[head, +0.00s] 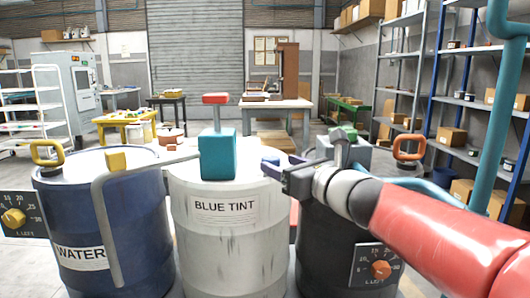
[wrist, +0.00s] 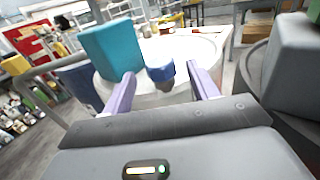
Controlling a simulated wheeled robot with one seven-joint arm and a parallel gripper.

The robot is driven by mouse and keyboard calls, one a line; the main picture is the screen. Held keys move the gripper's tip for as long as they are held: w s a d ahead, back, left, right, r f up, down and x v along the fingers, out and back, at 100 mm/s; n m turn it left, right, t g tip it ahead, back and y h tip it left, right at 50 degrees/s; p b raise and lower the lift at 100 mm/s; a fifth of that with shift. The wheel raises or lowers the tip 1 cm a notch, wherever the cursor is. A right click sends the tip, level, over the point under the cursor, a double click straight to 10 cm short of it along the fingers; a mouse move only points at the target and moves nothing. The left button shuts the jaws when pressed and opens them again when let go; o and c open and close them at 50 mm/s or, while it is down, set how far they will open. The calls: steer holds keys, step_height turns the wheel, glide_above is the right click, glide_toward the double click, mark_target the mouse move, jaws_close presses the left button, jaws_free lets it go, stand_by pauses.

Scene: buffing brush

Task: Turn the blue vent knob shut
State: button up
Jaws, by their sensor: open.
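The blue vent knob (head: 270,160) sits on top of the white BLUE TINT drum (head: 220,245), right of the teal pump block (head: 218,154). In the wrist view the small blue knob (wrist: 160,71) shows between the two purple fingers, on a darker stem. My gripper (head: 281,168) reaches in from the right, low over the drum top near the knob. It is open, with a finger on each side of the knob in the wrist view and visible gaps to it. My gripper (wrist: 160,76) holds nothing.
The teal block carries a red handle (head: 215,98) and a grey spout pipe (head: 100,205). The blue WATER drum (head: 75,215) stands left, a dark drum (head: 325,250) right beneath my arm. A teal vertical pipe (head: 500,120) rises at the far right.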

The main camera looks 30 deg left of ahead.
mark_target(269, 157)
steer(key=p+x, duration=0.1)
steer(key=x, duration=0.6)
steer(key=shift+f, duration=0.1)
steer(key=c, duration=1)
steer(key=b, duration=0.1)
steer(key=t+b, duration=0.1)
steer(key=shift+w+f+m+h+b, duration=0.1)
steer(key=shift+f+m+h+b, duration=0.2)
steer(key=shift+m+h+b, duration=0.1)
steer(key=m+t+h+b, duration=0.1)
steer(key=t+b, duration=0.1)
steer(key=b, duration=0.1)
steer(key=shift+d, duration=0.1)
steer(key=m+t+h+b, duration=0.1)
steer(key=t+b, duration=0.1)
steer(key=shift+w+m+h+b, duration=0.2)
steer(key=shift+m+h+b, duration=0.1)
steer(key=shift+m+b, duration=0.1)
steer(key=shift+d+r+m+t+h+b, duration=0.15)
steer(key=shift+r+m+t+h+b, duration=0.15)
steer(key=shift+m+t+h+b, duration=0.15)
steer(key=shift+w, duration=0.1)
